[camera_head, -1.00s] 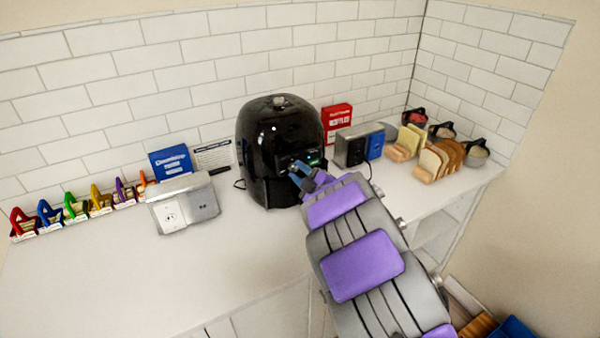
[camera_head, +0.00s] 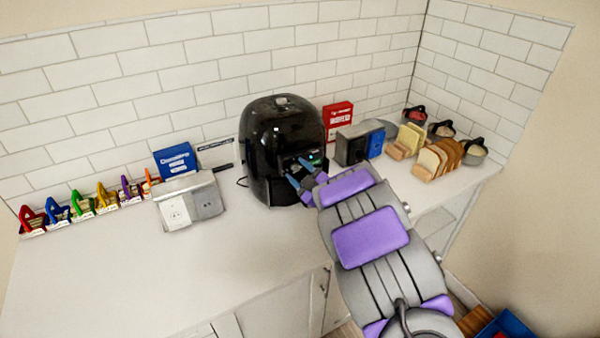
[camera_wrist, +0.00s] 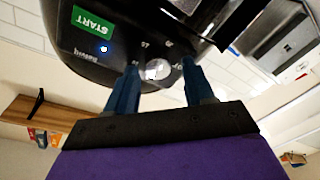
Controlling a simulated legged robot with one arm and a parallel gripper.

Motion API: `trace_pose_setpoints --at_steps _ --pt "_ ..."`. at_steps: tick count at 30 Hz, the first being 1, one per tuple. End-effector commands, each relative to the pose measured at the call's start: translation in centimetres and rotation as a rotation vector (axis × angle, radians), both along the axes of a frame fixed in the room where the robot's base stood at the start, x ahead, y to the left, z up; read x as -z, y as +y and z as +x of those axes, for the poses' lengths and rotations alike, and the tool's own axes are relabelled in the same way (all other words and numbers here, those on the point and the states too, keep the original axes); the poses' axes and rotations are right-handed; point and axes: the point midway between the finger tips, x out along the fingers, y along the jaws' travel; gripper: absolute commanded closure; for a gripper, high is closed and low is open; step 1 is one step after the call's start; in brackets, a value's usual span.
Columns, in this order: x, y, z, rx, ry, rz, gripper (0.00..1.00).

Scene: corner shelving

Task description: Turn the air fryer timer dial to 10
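The black air fryer (camera_head: 262,140) stands on the counter against the tiled wall. In the wrist view its panel is upside down, with a green START label (camera_wrist: 93,27), a lit blue spot and printed white numbers. The silver round timer dial (camera_wrist: 158,69) shows between my fingers; its pointer setting is too small to read. My gripper (camera_wrist: 160,68) is open, one blue finger on each side of the dial. I cannot tell whether either finger touches it. In the head view my gripper (camera_head: 299,173) is at the front of the fryer, in front of its panel.
A grey outlet box (camera_head: 190,203) and a blue box (camera_head: 175,161) stand left of the fryer. A red box (camera_head: 337,122), a toaster (camera_head: 358,143) and bread slices (camera_head: 440,157) stand to the right. The front left counter (camera_head: 130,260) is clear.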

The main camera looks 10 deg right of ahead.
Motion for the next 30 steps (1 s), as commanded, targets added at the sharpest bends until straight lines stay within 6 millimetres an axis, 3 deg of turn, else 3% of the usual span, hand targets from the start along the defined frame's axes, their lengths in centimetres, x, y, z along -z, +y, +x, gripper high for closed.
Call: trace_pose_setpoints --at_steps 8,13,30 --pt "0.2 -0.3 -0.1 0.003 0.004 0.001 0.44" --pt "0.2 -0.8 -1.2 0.005 0.006 0.001 0.44" --pt "0.4 -5.2 -10.7 0.009 0.007 0.003 0.44"
